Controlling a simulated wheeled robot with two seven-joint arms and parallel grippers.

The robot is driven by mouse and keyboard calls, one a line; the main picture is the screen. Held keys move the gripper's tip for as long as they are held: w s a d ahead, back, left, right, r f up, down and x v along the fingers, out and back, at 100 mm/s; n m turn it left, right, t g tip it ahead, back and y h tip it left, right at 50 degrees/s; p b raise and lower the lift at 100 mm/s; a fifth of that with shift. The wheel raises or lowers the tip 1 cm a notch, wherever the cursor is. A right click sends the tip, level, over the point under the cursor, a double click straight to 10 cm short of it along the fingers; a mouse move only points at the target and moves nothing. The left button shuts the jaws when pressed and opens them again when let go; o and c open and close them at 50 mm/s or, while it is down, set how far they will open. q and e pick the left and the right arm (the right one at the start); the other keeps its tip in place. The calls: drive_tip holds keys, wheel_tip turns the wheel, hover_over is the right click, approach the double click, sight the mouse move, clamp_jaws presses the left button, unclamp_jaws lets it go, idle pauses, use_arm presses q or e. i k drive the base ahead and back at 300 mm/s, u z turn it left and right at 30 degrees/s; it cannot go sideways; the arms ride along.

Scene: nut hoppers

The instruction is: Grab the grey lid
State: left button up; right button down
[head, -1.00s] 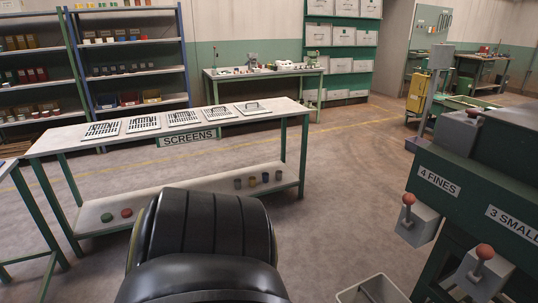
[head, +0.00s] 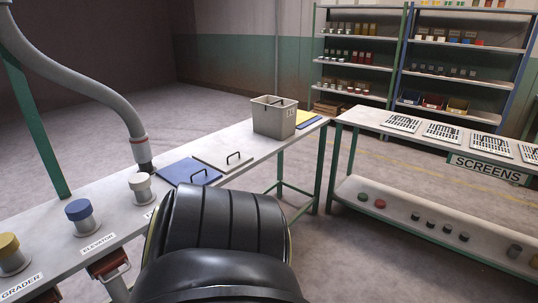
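A flat pale grey lid (head: 232,148) with a black bar handle lies on the light-topped table (head: 110,210) left of centre. A blue lid (head: 183,175) with a similar handle lies just to its left and nearer. Neither gripper is in view. My own black body part fills the bottom centre and hides some of the table's near edge.
A grey hose (head: 95,88) hangs over the table and ends near the blue lid. Stubs with yellow (head: 9,244), blue (head: 78,209) and white (head: 139,181) tops line the near side. A screens table (head: 360,118) and shelves (head: 355,40) stand right. Bare floor separates the tables.

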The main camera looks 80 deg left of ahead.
sight(224, 159)
drive_tip(key=u, duration=2.15)
drive_tip(key=i, duration=2.3)
drive_tip(key=u, duration=2.15)
